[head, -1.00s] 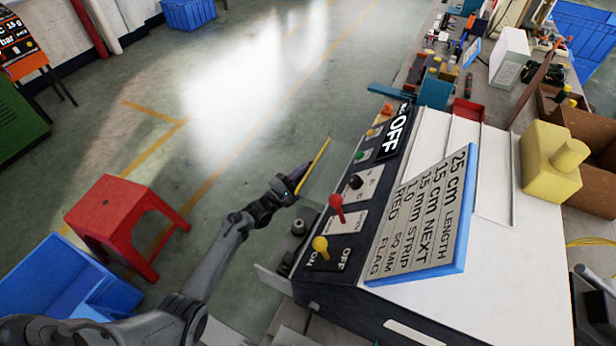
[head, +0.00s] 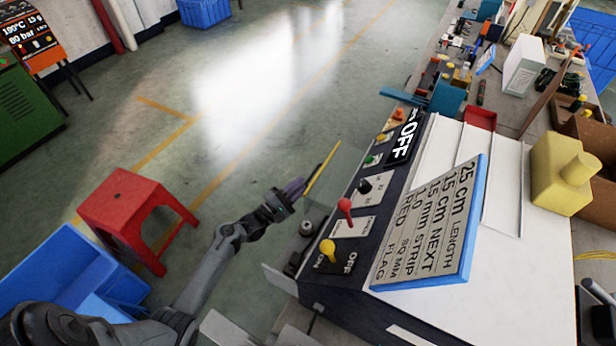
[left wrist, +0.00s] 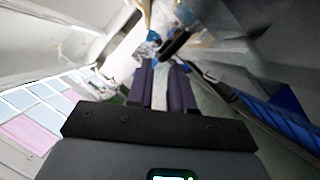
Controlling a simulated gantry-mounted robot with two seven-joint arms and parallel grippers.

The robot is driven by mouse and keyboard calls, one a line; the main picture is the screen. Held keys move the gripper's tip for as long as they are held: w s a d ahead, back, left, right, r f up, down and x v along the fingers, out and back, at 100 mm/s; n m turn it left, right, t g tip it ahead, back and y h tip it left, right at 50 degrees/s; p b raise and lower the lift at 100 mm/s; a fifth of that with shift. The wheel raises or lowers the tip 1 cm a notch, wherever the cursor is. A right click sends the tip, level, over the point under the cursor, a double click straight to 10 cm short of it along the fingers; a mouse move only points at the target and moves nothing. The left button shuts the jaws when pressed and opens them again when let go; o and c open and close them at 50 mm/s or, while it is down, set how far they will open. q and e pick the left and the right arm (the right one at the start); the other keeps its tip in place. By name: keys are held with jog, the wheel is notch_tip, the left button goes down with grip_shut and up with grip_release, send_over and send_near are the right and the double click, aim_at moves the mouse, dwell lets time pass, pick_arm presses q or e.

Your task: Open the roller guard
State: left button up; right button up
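The roller guard appears to be the clear panel (head: 338,178) with a yellow edge strip (head: 322,170), at the left side of the white machine (head: 500,270) in the head view. My left gripper (head: 297,187) has purple fingers and is right beside the yellow strip. I cannot tell whether it touches the guard. In the left wrist view the two purple fingers (left wrist: 163,88) stand apart with a pale gap between them and no clear object held. The rollers cannot be made out. My right gripper is not in view.
A blue-edged text plate (head: 435,225) lies on top. A red stool (head: 125,205) and blue bin (head: 50,275) stand left. Open floor lies beyond the gripper.

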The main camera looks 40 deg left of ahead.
pick_arm(q)
jog(key=shift+v, duration=2.5)
